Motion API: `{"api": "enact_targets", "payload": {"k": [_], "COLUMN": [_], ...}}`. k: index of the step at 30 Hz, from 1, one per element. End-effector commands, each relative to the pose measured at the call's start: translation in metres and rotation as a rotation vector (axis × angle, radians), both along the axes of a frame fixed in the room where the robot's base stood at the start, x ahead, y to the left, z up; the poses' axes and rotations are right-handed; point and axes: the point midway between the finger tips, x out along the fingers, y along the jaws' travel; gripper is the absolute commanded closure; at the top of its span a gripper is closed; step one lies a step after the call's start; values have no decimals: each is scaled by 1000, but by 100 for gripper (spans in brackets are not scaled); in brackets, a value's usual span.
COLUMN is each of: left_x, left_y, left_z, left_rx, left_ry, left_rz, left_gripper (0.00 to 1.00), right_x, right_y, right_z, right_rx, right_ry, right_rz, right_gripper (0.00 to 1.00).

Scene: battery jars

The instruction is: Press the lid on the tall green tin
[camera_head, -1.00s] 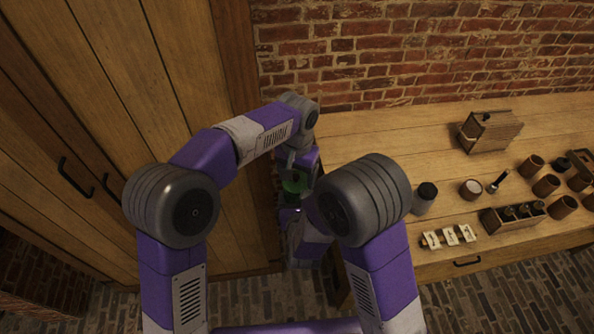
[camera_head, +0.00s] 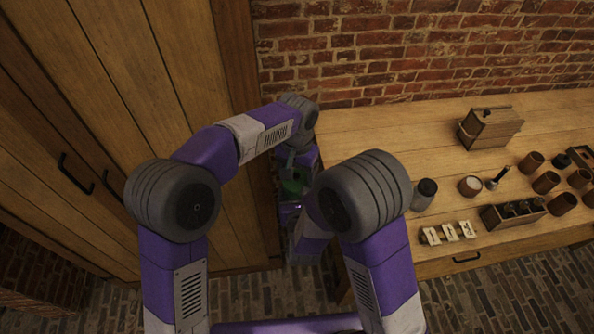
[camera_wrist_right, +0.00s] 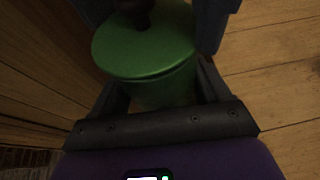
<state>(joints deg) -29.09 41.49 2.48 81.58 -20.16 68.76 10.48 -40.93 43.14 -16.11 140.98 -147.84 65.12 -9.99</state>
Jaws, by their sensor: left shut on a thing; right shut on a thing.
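The tall green tin (camera_wrist_right: 165,92) stands between the dark fingers of my right gripper (camera_wrist_right: 152,24), which is shut on it. The green lid (camera_wrist_right: 145,50) sits over the tin's mouth in the right wrist view; I cannot tell if a gap is left beneath it. A dark brown knob (camera_wrist_right: 136,12) rises from the lid at the top edge. In the head view the green shows small and dark (camera_head: 293,187) between my arms. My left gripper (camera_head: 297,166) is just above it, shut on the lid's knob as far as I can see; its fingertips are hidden.
A wooden workbench (camera_head: 380,130) lies to the right, with a dark-capped jar (camera_head: 424,194), a white-filled cup (camera_head: 470,187), a wooden box (camera_head: 488,130), a rack (camera_head: 512,214) and several brown cups. A wooden cupboard (camera_head: 100,110) is close on the left.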

Motion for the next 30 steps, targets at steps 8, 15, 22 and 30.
{"api": "enact_targets", "payload": {"k": [8,15,22,30], "left_x": [0,0,0,1], "left_y": [0,0,0,0], "left_z": [-6,-6,-3,42], "left_rx": [0,0,0,-2], "left_ry": [1,1,-1,-5], "left_rz": [0,0,0,1], "left_gripper": [54,0,0,0], "right_x": [0,0,0,0], "right_y": [0,0,0,0], "right_z": [0,0,0,0], "right_rx": [0,0,0,0], "right_ry": [-1,-1,-1,-1], "right_rz": [0,0,0,0], "right_gripper": [79,79,79,79]}}
